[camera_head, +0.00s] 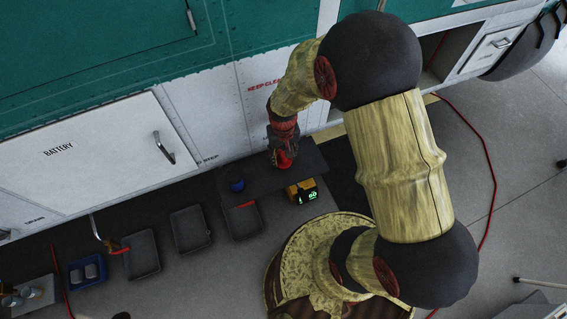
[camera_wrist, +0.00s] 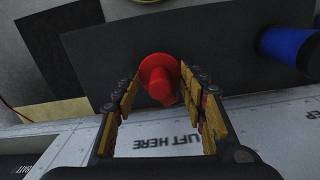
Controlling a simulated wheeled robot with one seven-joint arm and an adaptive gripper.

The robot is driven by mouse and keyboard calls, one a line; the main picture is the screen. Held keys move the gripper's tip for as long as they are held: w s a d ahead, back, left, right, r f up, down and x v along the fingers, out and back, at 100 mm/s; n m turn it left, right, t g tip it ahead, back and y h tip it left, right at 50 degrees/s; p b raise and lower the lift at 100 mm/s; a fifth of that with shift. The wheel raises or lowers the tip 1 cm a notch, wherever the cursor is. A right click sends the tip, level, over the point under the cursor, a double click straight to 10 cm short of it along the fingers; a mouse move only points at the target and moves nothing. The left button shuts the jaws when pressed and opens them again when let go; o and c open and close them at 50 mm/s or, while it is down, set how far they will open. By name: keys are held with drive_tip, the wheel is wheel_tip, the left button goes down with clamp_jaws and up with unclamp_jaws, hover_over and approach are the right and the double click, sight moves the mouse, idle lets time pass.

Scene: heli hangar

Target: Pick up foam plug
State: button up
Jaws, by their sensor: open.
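A red plug with a round flanged end, which looks like the foam plug (camera_wrist: 160,78), is on a dark shelf in the wrist view. My gripper (camera_wrist: 158,88) is open, with one padded finger on each side of the plug. The fingertips are close to its sides; I cannot tell whether they touch it. In the head view my gripper (camera_head: 284,147) points down over the dark shelf (camera_head: 262,182), and the plug is mostly hidden by it.
A blue cylindrical item (camera_head: 237,185) stands on the shelf, left of my gripper in the head view. A yellow device with green digits (camera_head: 304,192) is beside the shelf. The white panelled wall with a battery door (camera_head: 85,155) rises close behind. Several grey trays (camera_head: 190,229) lie left.

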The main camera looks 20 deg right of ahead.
drive_tip(key=c, duration=0.3)
drive_tip(key=c, duration=0.8)
